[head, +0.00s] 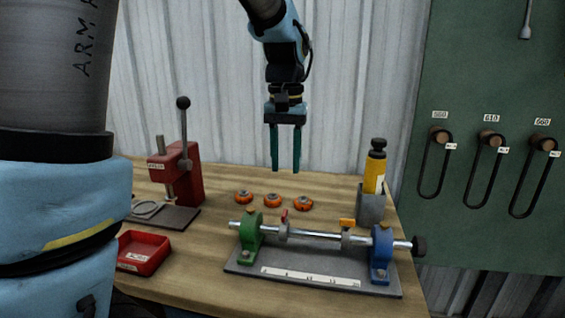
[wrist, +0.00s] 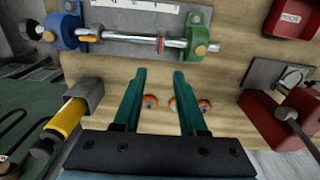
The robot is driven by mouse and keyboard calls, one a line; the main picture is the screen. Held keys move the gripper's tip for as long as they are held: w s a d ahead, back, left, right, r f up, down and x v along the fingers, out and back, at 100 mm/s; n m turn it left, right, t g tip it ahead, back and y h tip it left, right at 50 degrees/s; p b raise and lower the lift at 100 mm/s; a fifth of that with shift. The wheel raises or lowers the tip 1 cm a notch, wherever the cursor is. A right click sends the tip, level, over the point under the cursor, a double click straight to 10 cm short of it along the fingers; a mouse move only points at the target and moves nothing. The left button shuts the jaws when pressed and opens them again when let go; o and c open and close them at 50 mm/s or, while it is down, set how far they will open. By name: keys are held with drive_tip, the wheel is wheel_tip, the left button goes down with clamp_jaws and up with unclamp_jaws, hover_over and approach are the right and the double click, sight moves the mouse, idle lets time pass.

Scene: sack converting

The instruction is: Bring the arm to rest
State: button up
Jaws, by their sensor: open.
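My gripper (head: 285,168) hangs from my arm above the back of the wooden workbench, with its two teal fingers pointing down. It is open and empty, and nothing lies between the fingers. In the wrist view the gripper (wrist: 160,75) also shows parted fingers over the bench. Three orange round pieces, the left one (head: 243,197), the middle one (head: 273,200) and the right one (head: 303,203), lie in a row on the bench below the gripper. In the wrist view the fingers partly cover this row.
A shaft fixture with a green bracket (head: 250,238) and a blue bracket (head: 381,254) stands in front. A yellow bottle (head: 375,172) sits in a grey holder at right, a red lever press (head: 186,172) at left, a red tray (head: 143,253) at front left. A green panel (head: 490,80) holds belts.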

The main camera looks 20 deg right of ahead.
drive_tip(key=s+a+f+n, duration=0.1)
drive_tip(key=a+f, duration=0.4)
drive_tip(key=a, duration=0.7)
drive_tip(key=s+a+f+n+t, duration=0.1)
drive_tip(key=a+f, duration=0.5)
drive_tip(key=a, duration=0.7)
drive_tip(key=shift+s+f+n+t, duration=0.3)
drive_tip(key=shift+s+n, duration=0.35)
drive_tip(key=shift+n, duration=0.55)
